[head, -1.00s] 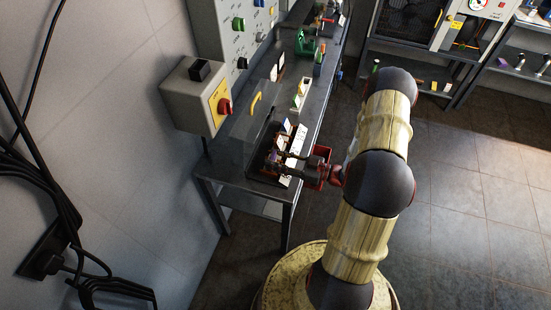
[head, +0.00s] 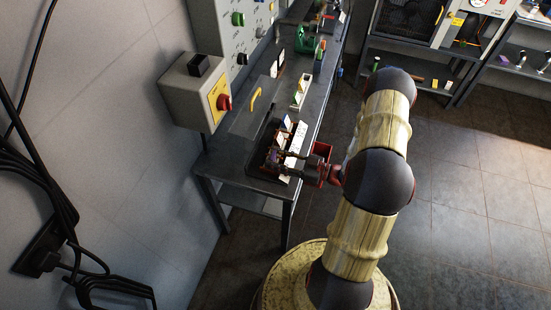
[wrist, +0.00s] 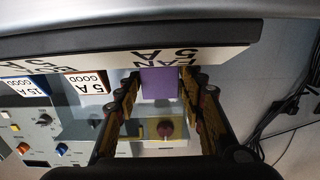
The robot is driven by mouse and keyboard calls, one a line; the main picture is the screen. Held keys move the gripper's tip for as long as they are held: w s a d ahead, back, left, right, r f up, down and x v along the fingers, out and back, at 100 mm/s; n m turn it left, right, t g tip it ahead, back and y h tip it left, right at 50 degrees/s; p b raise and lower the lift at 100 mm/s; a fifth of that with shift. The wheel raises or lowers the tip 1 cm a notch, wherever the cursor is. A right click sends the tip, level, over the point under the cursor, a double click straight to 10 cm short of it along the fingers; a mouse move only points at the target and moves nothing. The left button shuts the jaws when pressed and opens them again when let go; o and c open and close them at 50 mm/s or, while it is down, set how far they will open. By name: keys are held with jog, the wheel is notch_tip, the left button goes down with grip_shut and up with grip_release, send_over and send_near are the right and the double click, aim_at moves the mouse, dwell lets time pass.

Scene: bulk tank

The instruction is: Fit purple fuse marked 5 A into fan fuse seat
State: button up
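The purple fuse (wrist: 160,83) is between the two fingertips of my gripper (wrist: 160,88) in the wrist view, with a finger close against each side. Its 5 A mark cannot be read. A white plate reading FAN 5 A (wrist: 150,60), upside down in the picture, lies just above the fuse and hides part of it. In the head view my gripper (head: 279,164) is low over the dark tray (head: 253,160) at the near end of the bench. The fan seat itself is hidden, so I cannot tell whether the fuse touches it.
Cards marked 5 A GOOD (wrist: 87,84) and 15 A GOOD (wrist: 25,87) show in the wrist view. A grey switch box (head: 190,93) with a red knob juts from the wall. A small red bin (head: 323,152) stands by my gripper. The bench (head: 237,178) is bare at its near end.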

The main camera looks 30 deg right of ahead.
jog(key=o, duration=0.4)
jog(key=shift+c, duration=0.2)
jog(key=shift+s+d, duration=0.1)
jog(key=v, duration=1.1)
jog(key=shift+s+d, duration=0.25)
jog(key=shift+s, duration=0.05)
jog(key=shift+w, duration=0.1)
